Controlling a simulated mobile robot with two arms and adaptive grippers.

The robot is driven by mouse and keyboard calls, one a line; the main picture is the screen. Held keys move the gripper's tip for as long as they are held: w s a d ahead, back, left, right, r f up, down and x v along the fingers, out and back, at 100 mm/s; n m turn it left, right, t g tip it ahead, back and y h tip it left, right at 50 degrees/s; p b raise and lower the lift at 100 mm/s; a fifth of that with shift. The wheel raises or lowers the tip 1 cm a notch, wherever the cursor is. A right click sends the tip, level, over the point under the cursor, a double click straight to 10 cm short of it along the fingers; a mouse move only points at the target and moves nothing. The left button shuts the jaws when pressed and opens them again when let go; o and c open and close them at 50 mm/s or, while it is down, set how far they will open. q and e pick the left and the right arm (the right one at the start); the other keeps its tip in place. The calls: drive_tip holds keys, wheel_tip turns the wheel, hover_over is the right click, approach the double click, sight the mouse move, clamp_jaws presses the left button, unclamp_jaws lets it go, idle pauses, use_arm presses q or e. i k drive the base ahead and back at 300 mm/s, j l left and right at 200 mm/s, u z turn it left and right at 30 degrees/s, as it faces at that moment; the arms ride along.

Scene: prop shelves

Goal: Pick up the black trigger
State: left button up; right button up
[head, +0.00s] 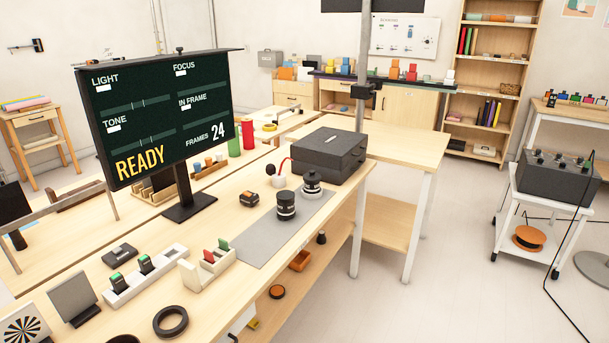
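A small, low dark block (119,254) lies on the near wooden workbench (210,305), left of a white holder. It may be the black trigger, but its details are too small to be sure. A small black and orange item (249,199) lies farther back on the same bench, beside a grey mat. Neither of my grippers is in the head view.
A monitor reading READY (160,120) stands behind the dark block. A white holder (150,278) with green-topped pieces, a black ring (170,321), a black lens (286,205) and a dark case (328,155) share the bench. Open floor (440,270) lies right.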

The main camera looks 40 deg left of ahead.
sight(252, 200)
drive_tip(key=i+j+u, duration=0.1)
drive_tip(key=i+u, duration=0.2)
drive_tip(key=i, duration=0.35)
drive_tip(key=i+u, duration=0.35)
drive_tip(key=i, duration=0.35)
drive_tip(key=i+l+u, duration=0.3)
drive_tip(key=i, duration=0.35)
